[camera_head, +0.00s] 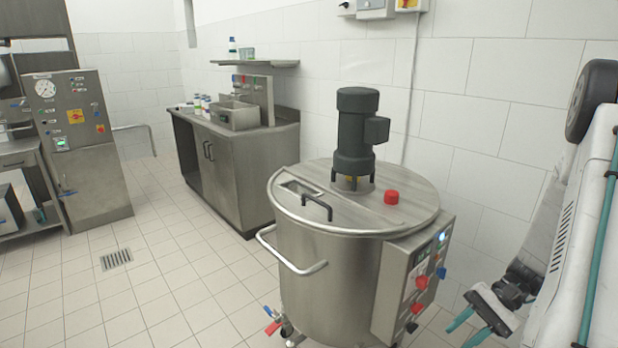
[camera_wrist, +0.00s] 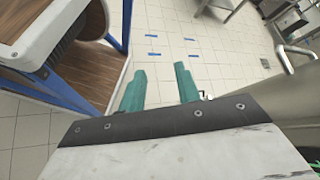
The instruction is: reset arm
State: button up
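My gripper (camera_head: 468,330) hangs low at the bottom right of the head view, beside the steel tank's control panel. In the wrist view its two teal fingers (camera_wrist: 159,74) stand apart with only floor tiles between them. The gripper is open and empty. My white arm fills the right edge of the head view. The gripper is apart from the tank in the head view.
A steel tank (camera_head: 325,265) with a dark motor (camera_head: 356,135) and a control panel (camera_head: 418,285) stands at centre right. The tank's side and handle show at the right of the wrist view (camera_wrist: 285,95). A sink cabinet (camera_head: 235,165) stands behind.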

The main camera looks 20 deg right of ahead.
jog(key=s+a+r+n+h, duration=0.2)
jog(key=a+r+n+h, duration=0.1)
jog(key=a+r, duration=0.4)
jog(key=s+a+r+n+t+h, duration=0.1)
jog(key=s+a+r+n+h, duration=0.1)
jog(key=a+r+n+h, duration=0.2)
jog(key=s+a+r+n+t+h, duration=0.1)
jog(key=s+a+r+n+h, duration=0.1)
jog(key=a+r, duration=0.7)
notch_tip(320, 180, up, 6)
jog(key=n+h, duration=0.1)
jog(key=h, duration=0.1)
jog(key=shift+s+a+f+n+h, duration=0.15)
jog(key=shift+s+a+n+h, duration=0.15)
jog(key=shift+a+n+h, duration=0.1)
